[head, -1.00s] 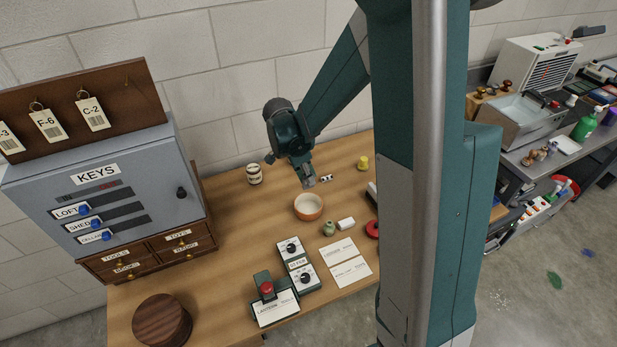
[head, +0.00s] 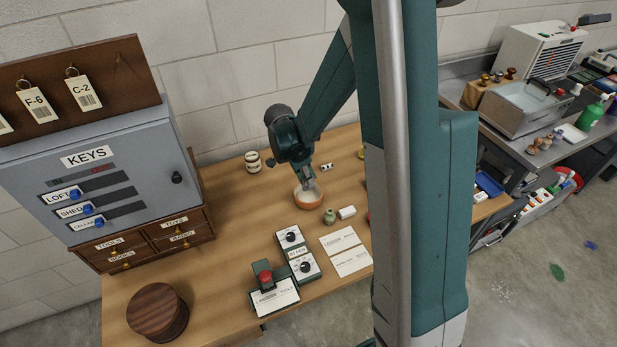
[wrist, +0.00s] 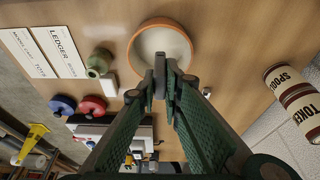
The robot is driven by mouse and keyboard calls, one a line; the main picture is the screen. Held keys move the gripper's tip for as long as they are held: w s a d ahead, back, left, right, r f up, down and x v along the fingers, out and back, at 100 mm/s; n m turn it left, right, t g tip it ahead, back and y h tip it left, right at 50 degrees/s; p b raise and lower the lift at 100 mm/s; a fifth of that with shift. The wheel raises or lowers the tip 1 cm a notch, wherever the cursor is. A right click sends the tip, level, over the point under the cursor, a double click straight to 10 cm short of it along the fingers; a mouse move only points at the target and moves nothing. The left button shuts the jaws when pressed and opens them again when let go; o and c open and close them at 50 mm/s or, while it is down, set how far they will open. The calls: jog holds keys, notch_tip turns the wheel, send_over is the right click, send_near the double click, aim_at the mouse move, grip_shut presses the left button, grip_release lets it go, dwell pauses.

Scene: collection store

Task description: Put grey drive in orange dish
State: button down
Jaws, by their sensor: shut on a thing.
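The orange dish (head: 309,203) stands on the wooden table, with a pale inside. In the wrist view its orange rim (wrist: 133,50) shows just beyond my fingertips. My gripper (head: 310,186) points down over the dish and overlaps its far side in the head view. In the wrist view my gripper (wrist: 164,82) is shut on a small grey piece, which looks like the grey drive (wrist: 159,68). It is mostly hidden between the fingertips. I cannot tell whether it touches the dish.
A green pot (head: 329,217) and a white block (head: 347,212) stand close to the dish's right front. A striped jar (head: 252,162) is behind left. Dial boxes (head: 290,237), white cards (head: 339,240) and a red-button box (head: 265,277) lie nearer. The table left of the dish is clear.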

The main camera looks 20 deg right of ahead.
aim_at(309, 189)
jog(key=shift+f+b, duration=0.7)
jog(key=shift+f, duration=0.95)
jog(key=c, duration=2.4)
grip_release()
jog(key=shift+r, duration=0.1)
jog(key=shift+r+p, duration=1.7)
jog(key=shift+r, duration=1.7)
